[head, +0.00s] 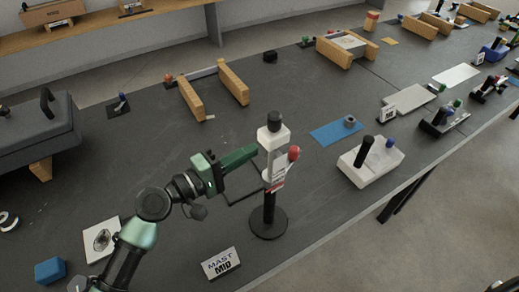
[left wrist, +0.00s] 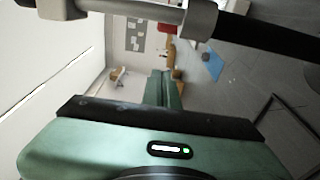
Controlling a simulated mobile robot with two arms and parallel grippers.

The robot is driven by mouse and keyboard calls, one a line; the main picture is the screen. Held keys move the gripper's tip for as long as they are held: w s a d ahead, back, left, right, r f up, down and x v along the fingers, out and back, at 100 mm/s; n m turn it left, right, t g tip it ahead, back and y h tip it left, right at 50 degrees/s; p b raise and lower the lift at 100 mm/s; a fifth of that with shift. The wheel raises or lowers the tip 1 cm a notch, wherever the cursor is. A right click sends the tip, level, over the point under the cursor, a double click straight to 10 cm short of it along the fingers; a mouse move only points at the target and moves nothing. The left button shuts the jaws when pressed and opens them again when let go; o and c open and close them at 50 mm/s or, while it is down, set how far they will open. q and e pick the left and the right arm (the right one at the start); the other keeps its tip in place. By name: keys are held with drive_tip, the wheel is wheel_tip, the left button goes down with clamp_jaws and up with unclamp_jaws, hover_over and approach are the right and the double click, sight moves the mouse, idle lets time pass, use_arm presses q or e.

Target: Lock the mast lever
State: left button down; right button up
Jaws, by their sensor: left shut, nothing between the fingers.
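The mast stands upright on a round black base (head: 268,222), with a black post (head: 269,205), a pale upper sleeve (head: 273,138) and a black knob on top. A lever with a red ball (head: 294,153) sits on its right side, above a red and white tag (head: 278,178). My left gripper (head: 253,151) is shut and empty, level with the upper mast and just left of it; contact cannot be told. In the left wrist view, its green fingers (left wrist: 160,88) are together and the mast's grey collar (left wrist: 200,18) crosses the top. My right gripper is out of view.
A "MAST MID" sign (head: 220,263) stands in front of the base. A white box with a black lever (head: 370,162) and a blue mat (head: 336,132) lie to the right. Wooden blocks (head: 191,97) stand behind. A blue cube (head: 50,270) is at lower left.

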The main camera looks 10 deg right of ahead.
sight(294, 153)
use_arm(q)
drive_tip(key=x, duration=0.9)
drive_tip(key=s+p, duration=0.3)
drive_tip(key=s, duration=0.1)
drive_tip(key=shift+s+d, duration=0.1)
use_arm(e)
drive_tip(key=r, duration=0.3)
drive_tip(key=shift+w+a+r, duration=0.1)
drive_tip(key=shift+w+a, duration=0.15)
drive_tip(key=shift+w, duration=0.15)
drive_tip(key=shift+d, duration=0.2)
